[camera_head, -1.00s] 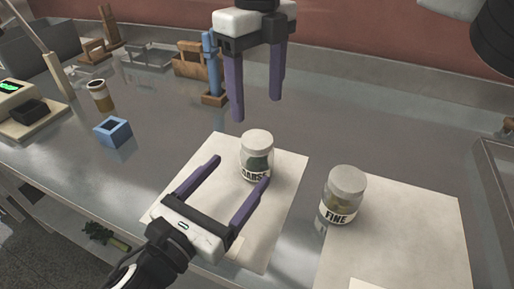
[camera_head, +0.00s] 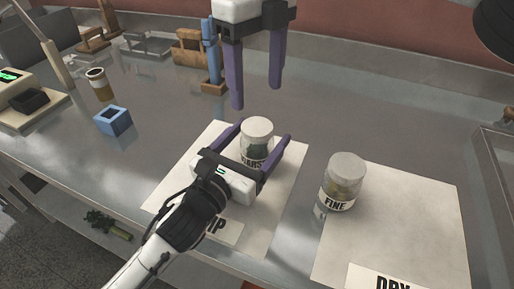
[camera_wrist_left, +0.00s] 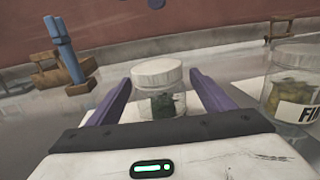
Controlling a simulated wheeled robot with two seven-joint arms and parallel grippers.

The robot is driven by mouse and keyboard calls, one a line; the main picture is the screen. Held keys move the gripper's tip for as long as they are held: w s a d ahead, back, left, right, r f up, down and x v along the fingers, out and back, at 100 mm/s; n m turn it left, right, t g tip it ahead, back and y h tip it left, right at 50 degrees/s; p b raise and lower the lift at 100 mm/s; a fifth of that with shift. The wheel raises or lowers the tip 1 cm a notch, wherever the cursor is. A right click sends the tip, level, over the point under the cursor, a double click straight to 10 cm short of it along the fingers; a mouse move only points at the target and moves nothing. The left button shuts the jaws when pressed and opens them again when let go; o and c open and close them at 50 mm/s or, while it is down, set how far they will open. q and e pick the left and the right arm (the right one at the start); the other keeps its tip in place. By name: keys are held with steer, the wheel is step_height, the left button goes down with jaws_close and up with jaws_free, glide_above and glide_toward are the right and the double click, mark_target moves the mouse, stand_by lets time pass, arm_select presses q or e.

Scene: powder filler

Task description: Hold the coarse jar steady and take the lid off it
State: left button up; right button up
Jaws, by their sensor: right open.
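The coarse jar (camera_head: 256,143), clear with dark green contents and a dark-lettered label, stands upright on the left white sheet. Its pale lid (camera_head: 257,127) is on. My left gripper (camera_head: 262,135) is open, low over the sheet, with one finger on each side of the jar. In the left wrist view the jar (camera_wrist_left: 160,100) stands between the fingers, with a gap showing on both sides. My right gripper (camera_head: 256,98) is open and empty, pointing down above and behind the jar. The jar's lower front is partly hidden by my left gripper.
The fine jar (camera_head: 343,182), lidded, stands on the right white sheet (camera_head: 420,225). A blue hollow block (camera_head: 113,121), a brown-banded jar (camera_head: 99,84) and a wooden stand with a blue post (camera_head: 212,62) are farther left. The table between the sheets is clear.

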mark_target(258, 126)
arm_select(q)
steer(key=c, duration=1.8)
jaws_close()
arm_select(e)
steer(key=m, duration=0.6)
steer(key=shift+m, duration=0.4)
steer(key=m, duration=0.6)
steer(key=shift+m, duration=0.3)
steer(key=m, duration=1.3)
steer(key=shift+f+m, duration=0.3)
steer(key=shift+f, duration=0.25)
step_height(258, 126, down, 7)
